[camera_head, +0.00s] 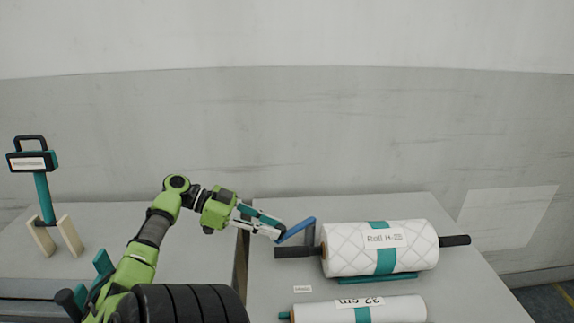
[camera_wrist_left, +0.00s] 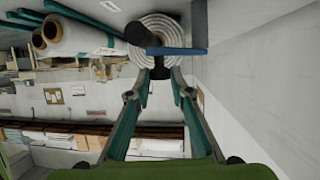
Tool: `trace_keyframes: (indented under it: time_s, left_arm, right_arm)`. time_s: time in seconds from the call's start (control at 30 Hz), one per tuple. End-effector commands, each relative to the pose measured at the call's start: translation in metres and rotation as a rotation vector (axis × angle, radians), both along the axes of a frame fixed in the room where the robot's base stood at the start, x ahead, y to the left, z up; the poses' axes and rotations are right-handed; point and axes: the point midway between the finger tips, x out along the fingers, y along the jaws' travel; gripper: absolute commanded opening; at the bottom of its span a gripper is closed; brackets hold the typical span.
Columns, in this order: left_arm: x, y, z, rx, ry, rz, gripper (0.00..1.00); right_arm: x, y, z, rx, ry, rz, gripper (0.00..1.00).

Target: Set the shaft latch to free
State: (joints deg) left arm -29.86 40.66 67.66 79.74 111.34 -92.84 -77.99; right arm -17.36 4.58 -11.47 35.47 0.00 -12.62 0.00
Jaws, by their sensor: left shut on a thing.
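The white quilted roll labelled Roll H-III (camera_head: 375,245) lies on its side with a dark shaft (camera_head: 295,252) sticking out at both ends. A blue bent lever, the shaft latch (camera_head: 300,229), stands at the roll's left end. My left gripper (camera_head: 279,233) is at the lever's left end, shut on it. In the left wrist view the fingers of my left gripper (camera_wrist_left: 158,78) close around a dark end piece below the blue lever (camera_wrist_left: 182,51). The shaft's dark end (camera_wrist_left: 139,34) is in front of the roll's spiral end face (camera_wrist_left: 165,28). My right gripper is not in view.
A second white roll (camera_head: 385,309) with a teal band lies in front on the grey table (camera_head: 450,285). The wall is behind.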

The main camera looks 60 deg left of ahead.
Motion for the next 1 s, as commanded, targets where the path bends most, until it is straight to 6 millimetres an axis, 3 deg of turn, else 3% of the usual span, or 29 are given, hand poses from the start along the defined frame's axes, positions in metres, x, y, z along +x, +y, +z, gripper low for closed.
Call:
trace_keyframes:
  time_s: [0.43, 0.47, 0.83, 1.0]
  left_arm:
    - [-0.003, 0.002, -0.001, 0.001, 0.001, 0.001, 0.00]
    - [-0.003, 0.002, 0.000, 0.001, 0.001, 0.001, 0.28]
    - [-0.005, 0.003, 0.001, 0.001, 0.001, 0.001, 0.28]
    - [-0.021, 0.014, 0.008, 0.001, 0.003, 0.004, 0.28]
  right_arm:
    - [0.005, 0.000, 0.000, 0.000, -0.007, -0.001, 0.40]
    - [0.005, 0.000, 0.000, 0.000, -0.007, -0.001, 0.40]
    - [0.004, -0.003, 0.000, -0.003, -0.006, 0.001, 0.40]
    - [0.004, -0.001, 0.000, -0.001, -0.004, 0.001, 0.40]
